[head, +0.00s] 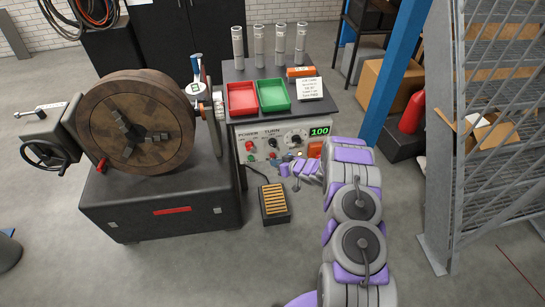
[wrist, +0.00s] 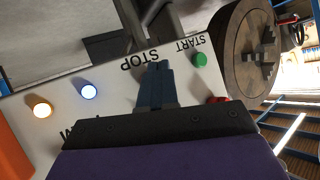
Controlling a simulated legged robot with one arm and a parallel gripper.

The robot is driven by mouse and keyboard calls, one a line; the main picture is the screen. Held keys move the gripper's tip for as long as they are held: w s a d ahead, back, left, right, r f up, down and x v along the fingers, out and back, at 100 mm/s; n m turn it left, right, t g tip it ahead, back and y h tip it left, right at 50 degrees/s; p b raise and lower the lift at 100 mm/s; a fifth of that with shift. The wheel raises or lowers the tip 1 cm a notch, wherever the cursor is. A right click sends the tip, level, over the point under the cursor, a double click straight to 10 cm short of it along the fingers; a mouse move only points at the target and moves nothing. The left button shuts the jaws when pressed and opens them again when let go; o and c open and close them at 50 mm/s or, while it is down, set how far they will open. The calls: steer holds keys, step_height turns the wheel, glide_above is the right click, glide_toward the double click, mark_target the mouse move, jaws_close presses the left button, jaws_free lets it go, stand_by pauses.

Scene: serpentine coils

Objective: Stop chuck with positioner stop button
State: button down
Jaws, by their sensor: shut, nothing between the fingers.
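The positioner's control panel (head: 268,138) stands under the tray table, with POWER and TURN labels and a green display reading 100. My gripper (head: 287,168) is at the panel's lower part. In the wrist view my shut, empty gripper (wrist: 157,68) lies over the panel face beside the upside-down STOP label (wrist: 138,60). The stop button itself is hidden behind my fingers, and I cannot tell whether they touch it. The green START button (wrist: 200,60) is uncovered beside them. The round brown chuck (head: 130,122) stands left of the panel; it also shows in the wrist view (wrist: 250,52).
A lit white-blue button (wrist: 88,91) and a lit orange button (wrist: 42,109) are on the panel. A foot pedal (head: 274,203) lies on the floor below. Red (head: 241,98) and green (head: 273,95) trays sit on top. A blue post (head: 392,75) and metal stairs (head: 490,130) stand right.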

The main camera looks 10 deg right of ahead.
stand_by(0.7)
steer(key=shift+w+r+p, duration=0.1)
steer(key=shift+w+p, duration=0.25)
steer(key=shift+w, duration=0.1)
steer(key=shift+w, duration=0.45)
stand_by(0.9)
steer(key=shift+s, duration=0.1)
steer(key=shift+s+p, duration=0.45)
steer(key=shift+s, duration=0.35)
